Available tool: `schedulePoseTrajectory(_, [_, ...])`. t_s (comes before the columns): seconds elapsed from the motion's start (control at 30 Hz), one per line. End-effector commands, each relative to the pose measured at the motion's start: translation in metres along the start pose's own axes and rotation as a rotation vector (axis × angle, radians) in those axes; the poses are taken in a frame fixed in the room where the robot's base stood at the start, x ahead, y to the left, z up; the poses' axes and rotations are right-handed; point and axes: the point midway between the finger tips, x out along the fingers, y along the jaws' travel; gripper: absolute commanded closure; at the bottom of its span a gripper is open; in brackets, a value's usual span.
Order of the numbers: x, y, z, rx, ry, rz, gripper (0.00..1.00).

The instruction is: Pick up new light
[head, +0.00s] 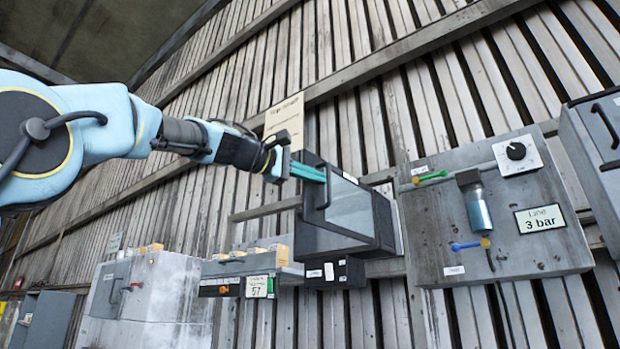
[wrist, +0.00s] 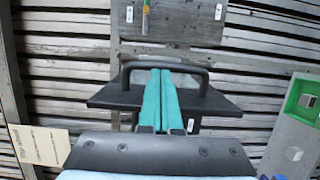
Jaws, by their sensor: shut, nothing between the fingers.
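My gripper (head: 316,175) has two teal fingers, pressed together with nothing between them. In the wrist view the fingers (wrist: 161,92) point at the bar handle (wrist: 190,69) of a dark box. In the head view this box (head: 345,210) hangs on the wall with a glass front, and its black handle (head: 326,190) is right by the fingertips. I cannot tell whether the fingers touch the handle. I cannot make out a new light in either view; the inside of the box is not clear.
A grey panel (head: 420,265) with a blue cylinder and "Line 3 bar" label is to the right. A shelf unit (head: 235,267) with several small yellowish boxes is left of the glass-fronted box. A grey cabinet (head: 160,300) stands further left.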

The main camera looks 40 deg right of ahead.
Motion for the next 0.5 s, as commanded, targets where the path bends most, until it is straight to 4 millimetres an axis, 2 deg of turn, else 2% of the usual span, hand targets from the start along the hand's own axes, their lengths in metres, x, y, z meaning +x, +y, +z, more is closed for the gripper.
schedulePoseTrajectory(0.03, [0.004, -0.001, 0.014, 0.002, -0.006, 0.001, 1.00])
schedulePoseTrajectory(0.2, [0.022, 0.001, 0.056, 0.002, -0.007, 0.001, 1.00])
schedulePoseTrajectory(0.33, [0.034, 0.002, 0.077, 0.000, -0.005, 0.000, 1.00])
schedulePoseTrajectory(0.5, [0.040, 0.001, 0.087, 0.001, -0.002, 0.001, 1.00])
